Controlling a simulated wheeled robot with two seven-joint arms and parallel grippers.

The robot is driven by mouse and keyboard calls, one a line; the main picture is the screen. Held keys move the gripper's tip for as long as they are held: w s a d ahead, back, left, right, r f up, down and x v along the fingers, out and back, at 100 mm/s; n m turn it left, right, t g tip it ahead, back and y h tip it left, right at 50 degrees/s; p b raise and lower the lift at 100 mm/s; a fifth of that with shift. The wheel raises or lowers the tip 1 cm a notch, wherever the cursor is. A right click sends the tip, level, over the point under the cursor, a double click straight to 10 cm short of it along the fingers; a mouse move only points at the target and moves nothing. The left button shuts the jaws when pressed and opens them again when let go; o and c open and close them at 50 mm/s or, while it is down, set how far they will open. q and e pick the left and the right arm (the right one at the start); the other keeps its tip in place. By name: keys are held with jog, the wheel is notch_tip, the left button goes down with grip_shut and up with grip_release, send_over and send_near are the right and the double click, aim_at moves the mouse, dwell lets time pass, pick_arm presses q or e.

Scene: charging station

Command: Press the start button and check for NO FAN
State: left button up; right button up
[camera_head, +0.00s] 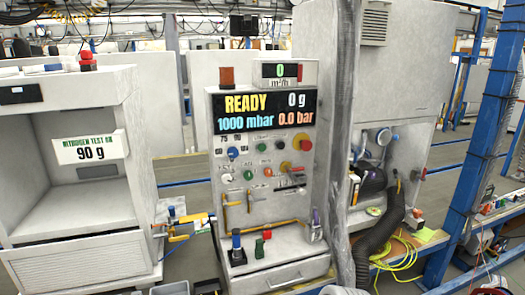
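The charging station (222,190) stands upright in the middle of the head view. Its dark display (263,109) reads "READY", "0 g", "1000 mbar" and "0.0 bar". The panel below carries several small knobs and buttons, including a green button (262,147), a white-green one (248,175) and a large red mushroom button (305,145) on yellow. Their labels are too small to read, so I cannot tell which is the start button. A small green-digit meter (280,72) on top shows 0. The words "NO FAN" do not show. Neither of my grippers is in view.
A grey cabinet (120,130) with a "NITROGEN TEST" sign showing 90 g stands at the left. A thick dark hose (378,243) and yellow cables (402,256) lie to the right, near a blue post (485,140). A ledge at the station's foot holds small handles.

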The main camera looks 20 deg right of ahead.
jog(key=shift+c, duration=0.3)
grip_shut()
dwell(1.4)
